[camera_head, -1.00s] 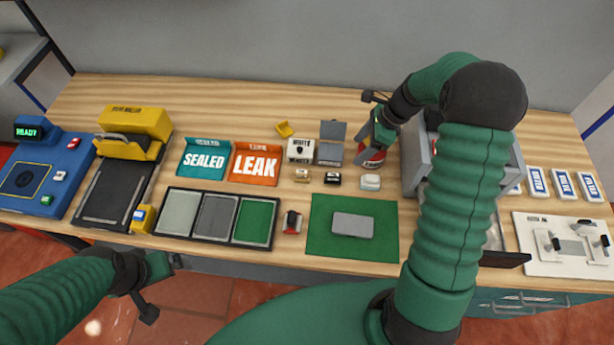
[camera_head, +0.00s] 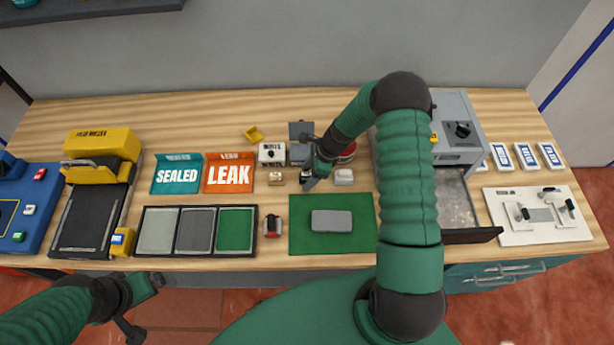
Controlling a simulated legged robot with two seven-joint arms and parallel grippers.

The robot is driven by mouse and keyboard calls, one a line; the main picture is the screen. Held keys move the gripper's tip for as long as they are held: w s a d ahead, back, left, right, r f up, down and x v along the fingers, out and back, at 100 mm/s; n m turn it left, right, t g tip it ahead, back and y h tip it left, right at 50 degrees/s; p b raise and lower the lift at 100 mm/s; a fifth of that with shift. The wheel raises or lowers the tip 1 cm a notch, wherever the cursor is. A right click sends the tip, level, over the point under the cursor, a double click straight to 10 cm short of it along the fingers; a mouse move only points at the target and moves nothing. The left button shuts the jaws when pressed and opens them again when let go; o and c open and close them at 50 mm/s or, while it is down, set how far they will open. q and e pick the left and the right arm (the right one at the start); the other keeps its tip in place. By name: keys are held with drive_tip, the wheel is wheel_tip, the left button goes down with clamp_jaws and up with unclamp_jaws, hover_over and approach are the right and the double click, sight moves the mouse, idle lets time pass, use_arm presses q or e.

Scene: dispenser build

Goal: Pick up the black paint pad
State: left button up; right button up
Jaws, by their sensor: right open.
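My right gripper (camera_head: 309,181) is open over the row of small pads in front of the grey open-lid box. The black paint pad is mostly or wholly hidden behind the fingers; I cannot tell whether they touch it. A tan pad (camera_head: 275,179) sits just left of the gripper, and a whitish pad (camera_head: 344,177) sits to its right. My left gripper (camera_head: 146,306) is open and empty, low at the left, in front of the table edge.
A green mat (camera_head: 304,241) with a grey block (camera_head: 331,221) lies in front of the pads. A red-and-black item (camera_head: 272,227) stands left of it. A red-topped round can (camera_head: 346,153) is behind the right gripper. A grey machine (camera_head: 458,110) with an open drawer stands right.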

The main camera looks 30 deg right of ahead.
sight(305, 177)
clamp_jaws()
idle(0.3)
drive_tip(key=shift+r, duration=0.55)
drive_tip(key=shift+s+a+r+b, duration=0.15)
drive_tip(key=shift+s+r+b, duration=0.1)
drive_tip(key=shift+r, duration=0.4)
drive_tip(key=shift+s+a+r+b, duration=0.1)
drive_tip(key=shift+s+r+b, duration=0.15)
drive_tip(key=shift+r, duration=0.35)
drive_tip(key=s+a+b, duration=0.1)
drive_tip(key=s+a, duration=0.1)
drive_tip(key=s, duration=0.2)
drive_tip(key=s+a+r+b, duration=0.1)
drive_tip(key=s+a, duration=0.2)
drive_tip(key=s, duration=0.1)
drive_tip(key=s+a+b, duration=0.1)
drive_tip(key=s+a, duration=0.1)
drive_tip(key=s, duration=0.2)
drive_tip(key=shift+a+r, duration=0.15)
drive_tip(key=shift+a, duration=0.1)
drive_tip(key=shift+s+a+r, duration=0.1)
drive_tip(key=shift+s+a, duration=0.15)
drive_tip(key=shift+s, duration=0.1)
